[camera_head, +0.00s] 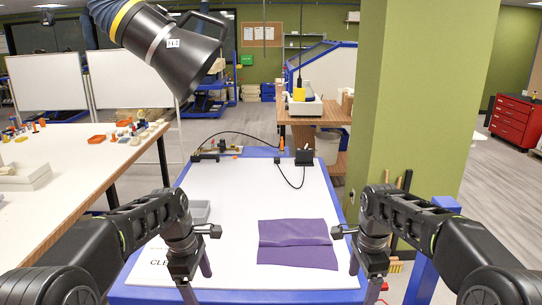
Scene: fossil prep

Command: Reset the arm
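My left gripper (193,284) hangs over the left front part of the white table, with its fingers pointing down. My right gripper (372,285) hangs at the table's right front edge, also pointing down. Both arms are bent inward from the sides. No object shows between the fingers of either gripper. The finger gaps are small and dark in this view, so how far they are open is unclear. A folded purple cloth (297,243) lies flat on the table between the grippers, apart from both.
The white table (225,225) has a blue frame. A grey tray (197,211) sits behind my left gripper. A black box with a cable (304,157) stands at the back edge. A green pillar (425,100) rises at right. A black nozzle (172,50) hangs upper left.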

